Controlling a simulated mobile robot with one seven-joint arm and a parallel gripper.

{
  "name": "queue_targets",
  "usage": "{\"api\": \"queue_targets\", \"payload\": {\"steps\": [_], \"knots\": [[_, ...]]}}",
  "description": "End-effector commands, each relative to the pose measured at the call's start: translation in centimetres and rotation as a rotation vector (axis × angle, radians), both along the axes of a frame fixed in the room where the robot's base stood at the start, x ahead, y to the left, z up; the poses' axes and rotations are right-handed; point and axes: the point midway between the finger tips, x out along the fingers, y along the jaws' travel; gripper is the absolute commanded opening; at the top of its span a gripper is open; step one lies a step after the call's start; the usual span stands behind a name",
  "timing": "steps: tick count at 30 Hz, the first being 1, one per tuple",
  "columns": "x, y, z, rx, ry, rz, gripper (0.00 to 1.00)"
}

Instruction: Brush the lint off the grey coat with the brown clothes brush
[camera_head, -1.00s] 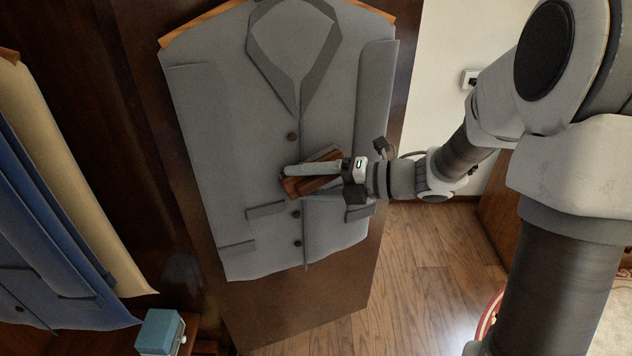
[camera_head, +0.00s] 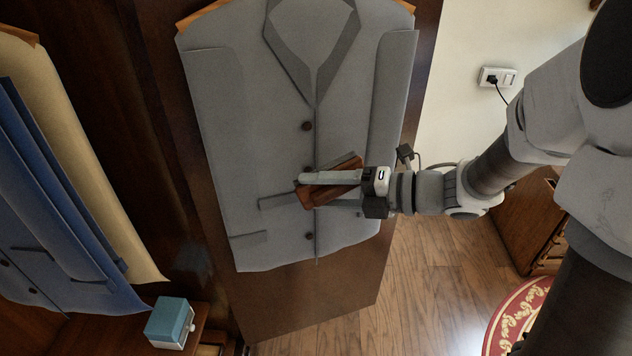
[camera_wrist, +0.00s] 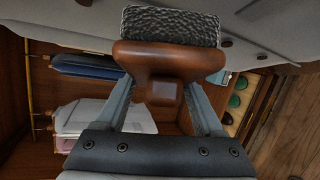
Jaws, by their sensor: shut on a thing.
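The grey coat (camera_head: 240,120) hangs flat against a dark wooden door, with dark buttons down its front and flap pockets low down. I cannot make out any lint on it. My gripper (camera_head: 312,191) is in front of the coat's lower middle, shut on the brown clothes brush (camera_head: 334,186). In the wrist view the brush (camera_wrist: 168,60) sits between my two fingers, its dark bristles facing the coat (camera_wrist: 270,25). The brush hides part of the coat's button line. I cannot tell whether the bristles touch the cloth.
Blue and cream garments (camera_head: 60,200) hang at the left. A small teal box (camera_head: 170,322) sits on a low ledge below them. A wall socket (camera_head: 497,77) with a plug and cord is at the right. Wooden floor and a red-edged rug (camera_head: 515,312) lie lower right.

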Motion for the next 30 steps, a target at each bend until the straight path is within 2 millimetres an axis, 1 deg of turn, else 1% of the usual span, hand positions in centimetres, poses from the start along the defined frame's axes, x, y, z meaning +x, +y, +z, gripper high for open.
{"api": "queue_targets", "payload": {"steps": [5,17,25,30], "knots": [[-1.0,-0.4,0.0,0.001,-0.001,-0.001,0.25],[-1.3,-0.5,0.0,0.001,-0.001,-0.001,0.25],[-3.4,-1.3,0.0,0.001,0.0,-0.003,0.25],[-3.8,-1.4,0.0,0.001,-0.001,-0.001,0.25]]}}
